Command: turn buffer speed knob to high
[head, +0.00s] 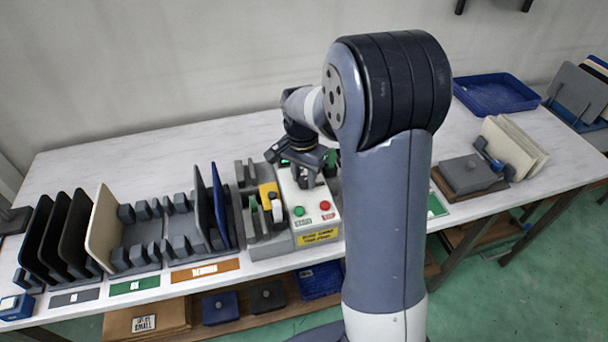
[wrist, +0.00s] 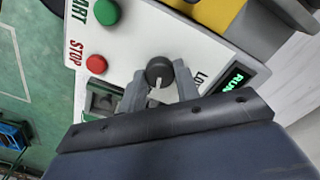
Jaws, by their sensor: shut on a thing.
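The buffer's white control panel (head: 306,228) stands near the middle of the table. The dark round speed knob (wrist: 159,70) shows in the wrist view, its white pointer line toward my gripper. A partly hidden label beginning "LO" (wrist: 201,78) is printed to the knob's right; no "high" label shows. My gripper (wrist: 160,82) has one finger on each side of the knob and is shut on it. In the head view my gripper (head: 309,180) is over the panel, and the knob is hidden there.
A green START button (wrist: 106,12) and a red STOP button (wrist: 96,64) sit left of the knob. A lit green display (wrist: 233,79) is at right. A yellow part (head: 268,194) adjoins the panel. A rack of upright panels (head: 140,238) stands at left, a blue tray (head: 497,94) behind right.

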